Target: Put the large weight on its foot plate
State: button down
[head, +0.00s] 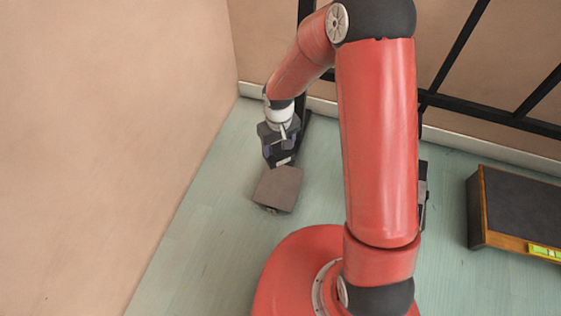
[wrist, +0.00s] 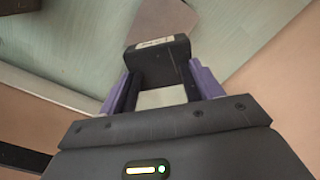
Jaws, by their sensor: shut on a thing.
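My gripper (head: 279,147) is shut on a dark block with a pale label, the large weight (wrist: 160,66). In the wrist view the purple-lined fingers (wrist: 158,82) press on its two sides. In the head view the weight is small and mostly hidden by the gripper. A brown-grey, roughly square plate (head: 278,188), seemingly the foot plate, lies just in front of the gripper and weight. It also shows in the wrist view (wrist: 163,19), just beyond the weight. I cannot tell whether the weight touches it.
A dark-topped wooden box (head: 520,205) with a yellow-green strip stands on the floor at right. A black metal frame (head: 470,108) stands along the back wall. A plain wall (head: 120,110) closes the left side. The pale green floor (head: 205,235) is clear left of the plate.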

notch_tip(320, 180, down, 18)
jog(key=b, duration=0.3)
jog(key=shift+w, duration=0.1)
jog(key=shift+f, duration=0.1)
dwell(0.3)
jog(key=shift+c, duration=1.4)
grip_release()
jog(key=shift+f+b, duration=0.1)
jog(key=shift+b, duration=0.2)
